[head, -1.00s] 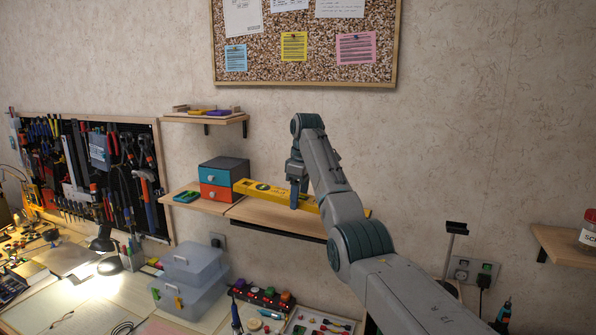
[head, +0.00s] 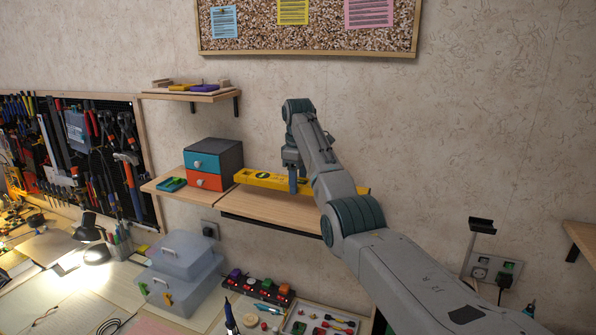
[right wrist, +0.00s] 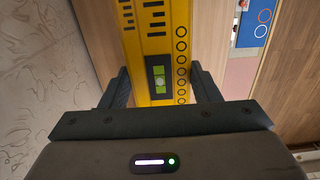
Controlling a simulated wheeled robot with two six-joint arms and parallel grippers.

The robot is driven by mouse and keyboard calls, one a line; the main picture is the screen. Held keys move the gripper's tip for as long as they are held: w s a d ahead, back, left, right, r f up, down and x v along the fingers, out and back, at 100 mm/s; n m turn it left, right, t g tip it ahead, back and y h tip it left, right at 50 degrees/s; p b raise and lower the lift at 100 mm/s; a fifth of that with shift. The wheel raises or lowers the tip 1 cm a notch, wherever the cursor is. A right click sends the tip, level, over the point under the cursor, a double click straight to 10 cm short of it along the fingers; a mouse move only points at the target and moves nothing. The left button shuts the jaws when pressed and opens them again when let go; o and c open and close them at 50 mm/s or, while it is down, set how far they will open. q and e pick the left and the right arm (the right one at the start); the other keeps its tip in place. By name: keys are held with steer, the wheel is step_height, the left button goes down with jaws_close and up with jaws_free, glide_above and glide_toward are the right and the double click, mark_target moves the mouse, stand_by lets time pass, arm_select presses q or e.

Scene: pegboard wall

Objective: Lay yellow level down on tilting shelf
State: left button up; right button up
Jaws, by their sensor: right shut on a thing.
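The yellow level (head: 262,179) lies lengthwise along the wall at the back of the wooden tilting shelf (head: 265,207). My right gripper (head: 293,184) is shut on it from above, near its middle. In the right wrist view the level (right wrist: 158,35) runs between the two dark fingers of the gripper (right wrist: 160,88), with a green bubble vial facing the camera. I cannot tell whether its underside touches the shelf. My arm hides part of the level and the shelf's right part. My left gripper is not in view.
A small drawer box (head: 213,164) stands on the neighbouring shelf close to the level's left end, with a green tray (head: 172,184) beside it. A higher shelf (head: 190,96) holds small items. The front of the tilting shelf is bare. Clear bins (head: 180,272) stand below.

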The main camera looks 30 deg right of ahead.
mark_target(299, 205)
step_height(299, 205, down, 3)
steer(key=shift+w+d+r, duration=0.1)
steer(key=shift+w, duration=0.05)
steer(key=shift+f, duration=0.25)
steer(key=shift+s+f, duration=0.2)
steer(key=shift+s, duration=0.05)
steer(key=shift+w+f, duration=0.1)
steer(key=shift+f, duration=0.6)
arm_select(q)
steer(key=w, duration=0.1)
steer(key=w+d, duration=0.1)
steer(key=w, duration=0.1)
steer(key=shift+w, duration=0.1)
arm_select(e)
steer(key=shift+f, duration=0.1)
